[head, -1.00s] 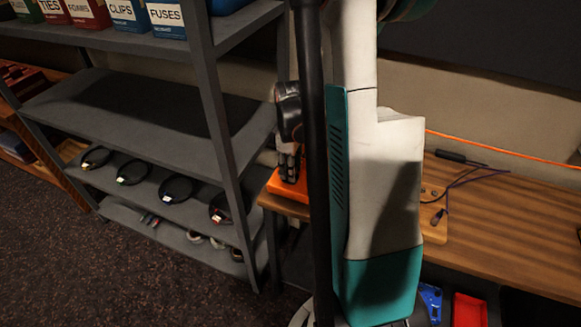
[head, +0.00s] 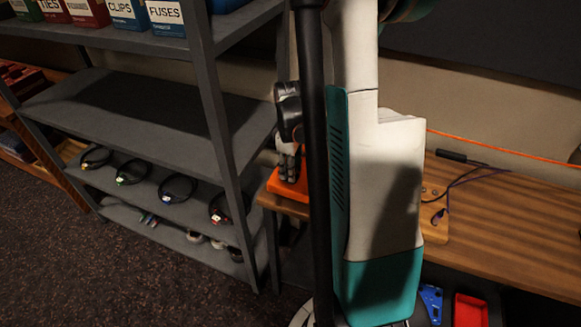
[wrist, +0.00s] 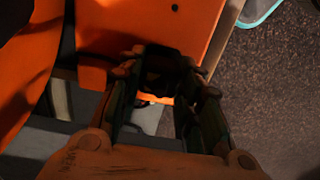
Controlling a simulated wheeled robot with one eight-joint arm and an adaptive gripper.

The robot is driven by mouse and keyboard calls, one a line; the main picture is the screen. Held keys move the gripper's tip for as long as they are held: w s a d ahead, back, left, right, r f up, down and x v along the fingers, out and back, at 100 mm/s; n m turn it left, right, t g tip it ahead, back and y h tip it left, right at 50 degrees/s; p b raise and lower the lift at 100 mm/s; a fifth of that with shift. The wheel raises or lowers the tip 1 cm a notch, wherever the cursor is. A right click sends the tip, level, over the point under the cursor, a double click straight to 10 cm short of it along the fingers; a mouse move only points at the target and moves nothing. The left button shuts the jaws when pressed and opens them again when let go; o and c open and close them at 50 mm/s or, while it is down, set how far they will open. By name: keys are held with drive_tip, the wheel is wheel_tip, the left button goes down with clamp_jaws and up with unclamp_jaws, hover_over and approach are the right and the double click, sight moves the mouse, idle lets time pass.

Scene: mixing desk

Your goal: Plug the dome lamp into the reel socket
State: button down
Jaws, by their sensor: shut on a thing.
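My gripper (head: 289,166) is at the left end of the desk, right at an orange body (head: 288,188) that looks like the reel. In the wrist view my gripper (wrist: 165,88) points at the orange face of the reel (wrist: 150,25), its fingers closed around a dark plug (wrist: 160,78). The plug is in deep shadow against the orange edge. I cannot tell whether it is in a socket. The socket itself is hidden. I cannot make out the dome lamp in either view.
A grey shelf unit (head: 215,120) with labelled boxes (head: 118,12) and dark coils (head: 175,188) stands left. My arm blocks the middle view. A red bin (head: 470,309) is below.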

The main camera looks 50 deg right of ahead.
drive_tip(key=shift+f+b, duration=0.3)
drive_tip(key=shift+f, duration=0.1)
drive_tip(key=c, duration=1.1)
unclamp_jaws()
drive_tip(key=shift+o, duration=0.2)
drive_tip(key=shift+r, duration=0.1)
wheel_tip(320, 180, up, 12)
